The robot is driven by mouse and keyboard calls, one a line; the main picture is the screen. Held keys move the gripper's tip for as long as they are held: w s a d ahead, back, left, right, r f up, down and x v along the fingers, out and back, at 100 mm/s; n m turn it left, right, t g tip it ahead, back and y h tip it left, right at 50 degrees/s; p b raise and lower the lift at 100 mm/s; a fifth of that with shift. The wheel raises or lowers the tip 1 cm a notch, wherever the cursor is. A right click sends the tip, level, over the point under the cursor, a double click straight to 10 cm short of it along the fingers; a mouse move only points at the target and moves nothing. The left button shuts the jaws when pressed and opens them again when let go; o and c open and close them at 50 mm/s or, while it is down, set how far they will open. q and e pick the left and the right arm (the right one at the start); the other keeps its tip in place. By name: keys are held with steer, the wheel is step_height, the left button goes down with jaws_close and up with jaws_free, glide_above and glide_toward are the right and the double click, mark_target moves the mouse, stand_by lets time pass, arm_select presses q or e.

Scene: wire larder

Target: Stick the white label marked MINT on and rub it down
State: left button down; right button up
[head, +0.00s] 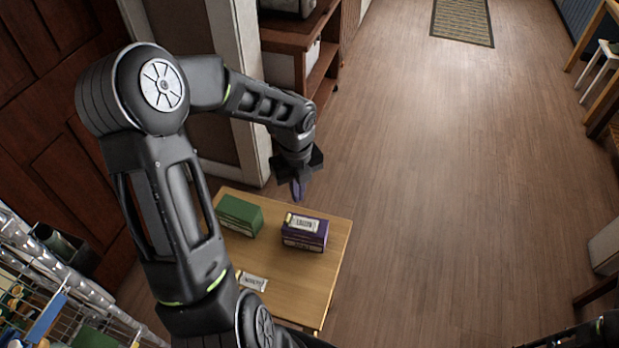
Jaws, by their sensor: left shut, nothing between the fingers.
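My left gripper (299,190) is shut and empty, pointing down over the far edge of the small wooden table. It is just beyond a purple box (318,242) and apart from it. The purple box has a white label (304,224) with dark lettering on its top. A green box (240,215) stands to its left. Another white label (252,281) lies on the table nearer to me. The lettering on both labels is too small to read surely, so I cannot tell which says MINT. Only part of my right arm shows at the lower right; its gripper is out of view.
The wooden table (290,284) has bare room at its right and front, though my left arm hides its left part. A wire rack (60,290) with goods stands at the lower left. A brown shelf unit (300,45) stands beyond the table. Open floor lies to the right.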

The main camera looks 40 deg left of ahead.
arm_select(q)
steer(key=b, duration=0.6)
glide_above(298, 222)
step_height(298, 222, down, 6)
steer(key=shift+f, duration=0.1)
steer(key=shift+p, duration=0.3)
arm_select(e)
steer(key=x, duration=0.2)
steer(key=d+x, duration=0.1)
steer(key=x, duration=0.1)
steer(key=shift+a+f, duration=0.15)
steer(key=shift+f, duration=0.4)
arm_select(q)
steer(key=shift+f, duration=0.1)
arm_select(e)
steer(key=shift+f, duration=0.1)
arm_select(q)
steer(key=shift+f+b, duration=1.4)
steer(key=shift+f, duration=0.5)
steer(key=shift+r, duration=0.1)
arm_select(e)
step_height(298, 222, down, 2)
steer(key=shift+w+f, duration=0.1)
arm_select(q)
steer(key=shift+d, duration=0.1)
arm_select(e)
steer(key=shift+a, duration=0.1)
